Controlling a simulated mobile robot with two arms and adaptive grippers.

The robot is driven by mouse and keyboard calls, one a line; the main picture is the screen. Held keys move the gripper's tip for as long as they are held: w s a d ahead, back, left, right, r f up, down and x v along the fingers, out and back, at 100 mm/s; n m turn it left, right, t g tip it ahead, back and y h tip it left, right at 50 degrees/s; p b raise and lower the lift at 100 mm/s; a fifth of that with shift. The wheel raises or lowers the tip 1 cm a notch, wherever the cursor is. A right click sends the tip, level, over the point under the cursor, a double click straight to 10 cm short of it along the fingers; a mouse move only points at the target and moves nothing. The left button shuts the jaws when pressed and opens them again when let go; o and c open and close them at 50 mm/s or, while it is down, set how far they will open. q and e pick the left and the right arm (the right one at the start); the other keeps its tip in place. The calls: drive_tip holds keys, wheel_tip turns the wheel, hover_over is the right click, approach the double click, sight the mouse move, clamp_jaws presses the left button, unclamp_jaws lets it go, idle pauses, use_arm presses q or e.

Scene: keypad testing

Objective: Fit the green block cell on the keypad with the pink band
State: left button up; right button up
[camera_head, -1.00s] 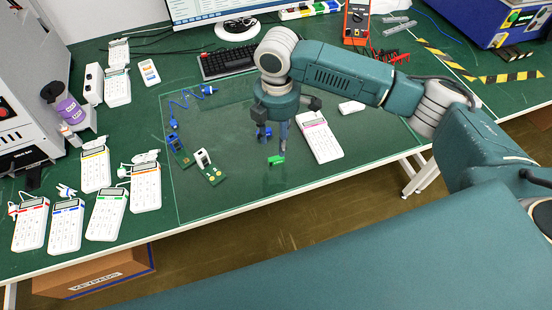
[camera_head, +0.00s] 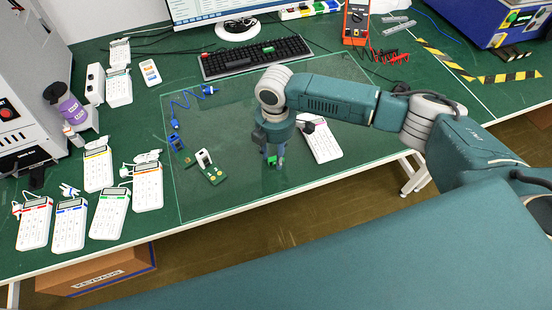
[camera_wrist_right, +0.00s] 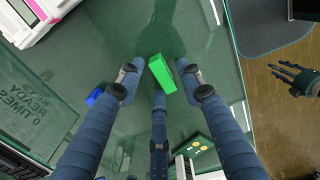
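The green block cell (camera_wrist_right: 162,73) lies on the glass mat between the spread fingers of my right gripper (camera_wrist_right: 157,82); the fingers look apart from it. In the head view the green block (camera_head: 272,173) shows just below the right gripper (camera_head: 273,162), whose fingers point down. The keypad with the pink band (camera_head: 325,145) lies to the right, partly hidden by my arm. Its pink edge also shows at the top left of the wrist view (camera_wrist_right: 38,20). A dark gripper, apparently my left one (camera_wrist_right: 296,80), is over the floor with fingers apart, seen only in the wrist view.
A blue block (camera_wrist_right: 95,97) lies near the right gripper. Two small circuit boards (camera_head: 211,171) and a blue cable (camera_head: 188,103) are to the left. A keyboard (camera_head: 255,58) is behind. The mat's front is clear.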

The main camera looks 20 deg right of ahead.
clamp_jaws()
drive_tip(key=shift+r, duration=0.15)
